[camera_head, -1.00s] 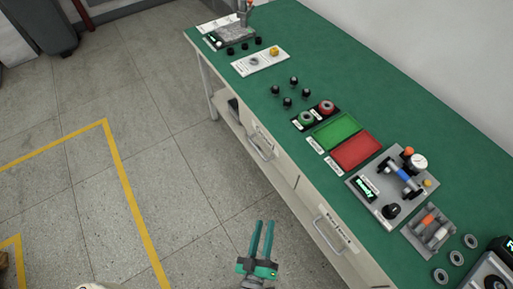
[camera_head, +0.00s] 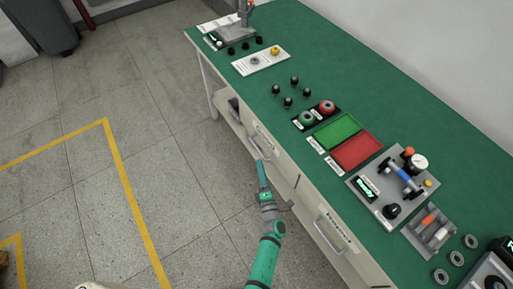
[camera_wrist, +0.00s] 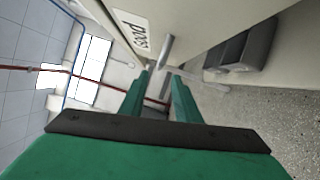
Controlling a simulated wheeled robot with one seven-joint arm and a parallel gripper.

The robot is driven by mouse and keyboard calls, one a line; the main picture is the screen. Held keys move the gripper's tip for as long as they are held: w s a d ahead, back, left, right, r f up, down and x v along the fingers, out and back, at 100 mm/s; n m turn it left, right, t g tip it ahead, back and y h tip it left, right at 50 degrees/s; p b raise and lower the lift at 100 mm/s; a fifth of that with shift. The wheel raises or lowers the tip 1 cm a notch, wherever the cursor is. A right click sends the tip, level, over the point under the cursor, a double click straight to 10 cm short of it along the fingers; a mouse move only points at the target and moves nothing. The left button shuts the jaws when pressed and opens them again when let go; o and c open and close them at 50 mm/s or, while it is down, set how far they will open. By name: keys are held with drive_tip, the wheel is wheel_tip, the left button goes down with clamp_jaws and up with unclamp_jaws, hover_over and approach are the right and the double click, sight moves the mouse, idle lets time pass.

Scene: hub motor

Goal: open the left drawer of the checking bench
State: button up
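The checking bench (camera_head: 370,75) has a green top and pale drawer fronts. The left drawer (camera_head: 262,138) is closed and has a grey bar handle (camera_head: 259,151). In the wrist view its labelled front (camera_wrist: 185,14) and the handle (camera_wrist: 166,48) show just ahead of the fingertips. My gripper (camera_head: 263,164) is just in front of that handle, seen nearly edge-on from the head. The wrist view shows its two green fingers (camera_wrist: 160,76) apart, with the handle bar near the gap between their tips. Whether they touch it is unclear.
The right drawer's handle (camera_head: 327,238) sticks out to the right of my arm. A dark bin (camera_wrist: 246,46) is under the bench. Red tray (camera_head: 357,151), green tray (camera_head: 336,131) and a fixture (camera_head: 391,187) stand on top. The floor left of the bench is clear.

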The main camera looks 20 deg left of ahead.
sight(257, 147)
drive_tip(key=x, duration=1)
drive_tip(key=shift+w+r, duration=0.1)
drive_tip(key=shift+w, duration=0.05)
clamp_jaws()
